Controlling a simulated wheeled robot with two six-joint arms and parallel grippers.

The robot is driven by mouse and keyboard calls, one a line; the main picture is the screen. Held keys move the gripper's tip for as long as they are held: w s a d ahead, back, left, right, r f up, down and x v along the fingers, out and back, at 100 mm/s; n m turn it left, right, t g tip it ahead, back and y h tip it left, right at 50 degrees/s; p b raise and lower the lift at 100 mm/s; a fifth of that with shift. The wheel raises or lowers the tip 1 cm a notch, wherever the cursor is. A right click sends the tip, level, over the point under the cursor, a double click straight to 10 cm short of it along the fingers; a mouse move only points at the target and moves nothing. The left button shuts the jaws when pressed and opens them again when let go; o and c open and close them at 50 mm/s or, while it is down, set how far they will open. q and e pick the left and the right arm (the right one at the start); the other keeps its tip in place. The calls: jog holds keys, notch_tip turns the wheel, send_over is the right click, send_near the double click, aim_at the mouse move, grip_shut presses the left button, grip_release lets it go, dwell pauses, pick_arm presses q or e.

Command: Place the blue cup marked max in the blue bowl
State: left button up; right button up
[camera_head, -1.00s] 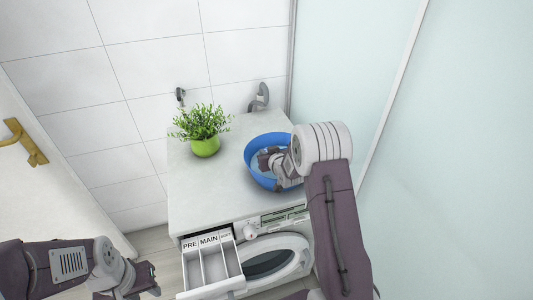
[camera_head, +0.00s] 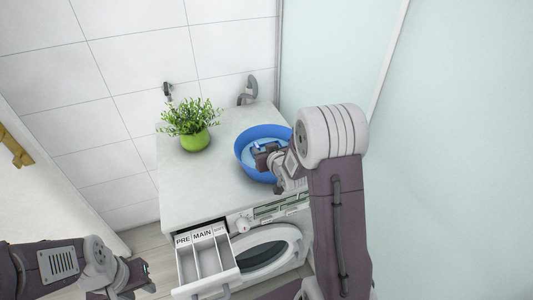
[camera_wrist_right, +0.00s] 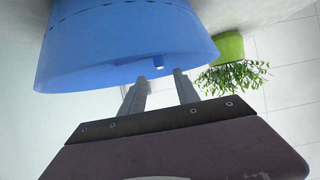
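The blue bowl (camera_head: 243,162) stands on the white washing machine top, partly covered by my right arm. In the right wrist view the bowl (camera_wrist_right: 110,45) fills the upper left, seen upside down. My right gripper (camera_head: 262,156) is at the bowl. Its two fingers (camera_wrist_right: 160,82) are apart in the right wrist view. A small blue-and-white piece (camera_head: 256,146) shows by its fingertips, and a small pale-blue piece (camera_wrist_right: 158,63) shows just past them. It may be the cup; no max mark is readable. My left gripper (camera_head: 145,277) is low at the left, seemingly open and empty.
A green potted plant (camera_head: 195,138) stands left of the bowl. A tap (camera_head: 247,90) is on the tiled wall behind. The machine top's front left is bare.

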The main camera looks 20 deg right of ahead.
jog(key=v, duration=0.4)
jog(key=shift+s, duration=0.1)
jog(key=a+r+n+y+p, duration=0.1)
jog(key=a+r+p, duration=0.1)
jog(key=a+r, duration=0.4)
jog(key=s+a+f+g, duration=0.1)
jog(key=s+f+g, duration=0.4)
jog(key=s, duration=0.6)
jog(key=s+a+f+g, duration=0.1)
jog(key=s+f+g, duration=0.5)
jog(key=s, duration=0.6)
jog(key=shift+s+a+f+m+g, duration=0.2)
jog(key=shift+a+f+m+g, duration=0.05)
jog(key=shift+a+m+g, duration=0.1)
